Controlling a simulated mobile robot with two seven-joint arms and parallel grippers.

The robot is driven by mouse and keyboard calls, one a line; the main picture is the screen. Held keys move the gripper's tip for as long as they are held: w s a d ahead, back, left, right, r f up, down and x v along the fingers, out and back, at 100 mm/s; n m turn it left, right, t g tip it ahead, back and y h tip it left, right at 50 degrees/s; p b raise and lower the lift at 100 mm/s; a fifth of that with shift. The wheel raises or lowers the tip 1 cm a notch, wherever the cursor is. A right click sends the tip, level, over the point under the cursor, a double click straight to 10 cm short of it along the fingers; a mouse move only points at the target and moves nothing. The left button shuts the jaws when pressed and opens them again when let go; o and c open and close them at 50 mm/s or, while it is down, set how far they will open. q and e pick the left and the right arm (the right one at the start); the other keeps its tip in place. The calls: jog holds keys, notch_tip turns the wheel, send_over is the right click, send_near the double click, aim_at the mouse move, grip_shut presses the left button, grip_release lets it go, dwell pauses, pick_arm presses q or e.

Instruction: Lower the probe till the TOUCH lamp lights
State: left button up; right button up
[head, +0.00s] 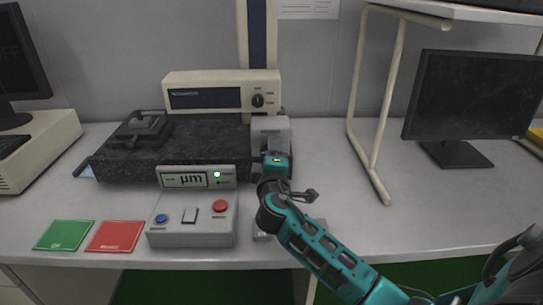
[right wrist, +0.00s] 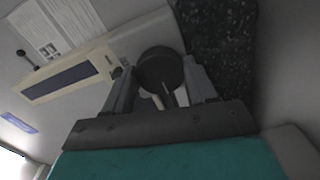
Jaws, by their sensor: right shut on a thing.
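My right gripper (head: 273,155) reaches up to the right end of the dark granite slab (head: 205,140), in front of a grey housing (head: 270,124). In the right wrist view its two fingers (right wrist: 162,92) are closed on a round dark knob (right wrist: 158,66). The head view hides the fingertips and the knob behind my wrist. A readout box (head: 198,177) shows "µm" and a small lamp (head: 217,174) glowing pale green; its label is too small to read. I cannot make out the probe's tip. My left gripper is not in view.
A control box (head: 192,222) with a blue button, a rocker and a red button stands in front. Green (head: 64,235) and red (head: 115,236) cards lie left of it. A white frame (head: 375,150) and monitor (head: 470,100) stand right. The table between is clear.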

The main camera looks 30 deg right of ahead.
jog(key=o, duration=1.1)
jog(key=shift+c, duration=0.2)
jog(key=shift+s, duration=0.1)
jog(key=v, duration=1.2)
jog(key=shift+s+a, duration=0.2)
jog(key=shift+s, duration=0.2)
